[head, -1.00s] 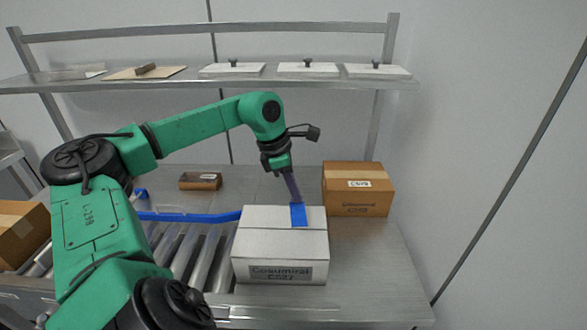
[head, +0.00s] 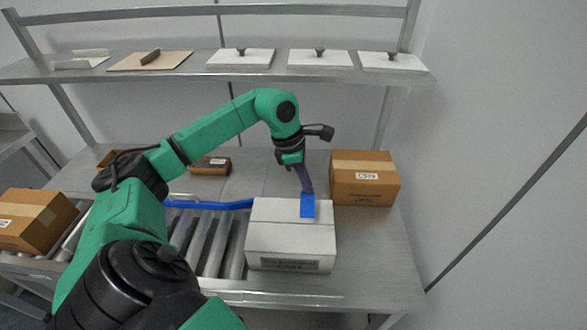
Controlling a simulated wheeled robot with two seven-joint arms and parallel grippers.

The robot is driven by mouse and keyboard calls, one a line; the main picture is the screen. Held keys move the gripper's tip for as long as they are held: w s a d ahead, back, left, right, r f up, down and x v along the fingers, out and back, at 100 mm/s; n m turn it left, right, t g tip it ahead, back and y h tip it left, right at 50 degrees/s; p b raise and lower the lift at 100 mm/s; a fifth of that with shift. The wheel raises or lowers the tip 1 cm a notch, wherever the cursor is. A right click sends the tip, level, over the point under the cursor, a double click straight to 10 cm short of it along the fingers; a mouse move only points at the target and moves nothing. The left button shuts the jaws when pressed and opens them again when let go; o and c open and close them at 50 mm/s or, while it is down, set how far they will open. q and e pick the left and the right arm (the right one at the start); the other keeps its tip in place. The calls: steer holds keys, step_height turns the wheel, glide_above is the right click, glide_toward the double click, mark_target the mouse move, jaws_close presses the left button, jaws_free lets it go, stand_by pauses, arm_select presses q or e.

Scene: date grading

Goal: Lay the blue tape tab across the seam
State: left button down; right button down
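The white box (head: 275,243) stands on the metal table, with a seam line running across its top. The blue tape tab (head: 308,207) is at the top of the box, toward its back right, under my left gripper (head: 306,189). The gripper's fingers point down and meet the tab's upper edge, so they appear shut on it. The tab reaches down toward the seam; I cannot tell whether it lies flat on the box. My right gripper is not in view.
A brown box (head: 364,190) stands right behind the white box. A roller conveyor (head: 208,245) with a blue rail (head: 215,205) lies to the left, with another brown carton (head: 35,220) at far left. A shelf (head: 180,72) with white lids spans the back.

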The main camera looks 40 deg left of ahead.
arm_select(q)
steer(key=shift+s+f+b, duration=0.1)
steer(key=shift+f+b, duration=0.5)
steer(key=shift+f, duration=0.2)
step_height(320, 180, down, 6)
steer(key=b, duration=0.4)
steer(key=shift+d+r, duration=0.1)
steer(key=shift+r, duration=0.15)
steer(key=shift+f+b, duration=0.25)
steer(key=shift+b, duration=0.1)
steer(key=c, duration=1)
jaws_free()
steer(key=shift+c, duration=0.6)
